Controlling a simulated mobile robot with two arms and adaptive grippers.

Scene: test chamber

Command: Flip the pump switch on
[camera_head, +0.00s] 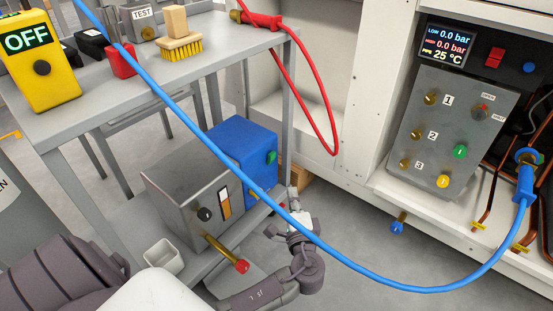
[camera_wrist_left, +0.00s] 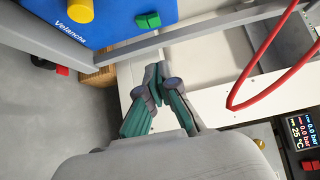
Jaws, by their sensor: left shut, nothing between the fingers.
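The blue pump (camera_head: 237,147) stands on the lower shelf of the grey table, behind a grey metal box. Its green switch (camera_head: 271,157) is on the side facing right. In the left wrist view, the blue pump (camera_wrist_left: 100,18) is at the top left, with the green switch (camera_wrist_left: 148,20) on its edge. I cannot tell the switch's position. My left gripper (camera_head: 292,192) is shut and empty, in front of and below the pump. In the wrist view, its fingertips (camera_wrist_left: 158,72) are below the switch and apart from it. My right gripper is not in view.
A blue hose (camera_head: 345,262) crosses in front of my left arm. A red hose (camera_head: 320,125) hangs from the table. The grey box (camera_head: 180,185) has a red-tipped lever sticking out. A control panel (camera_head: 450,130) stands at right. Floor is open between table and cabinet.

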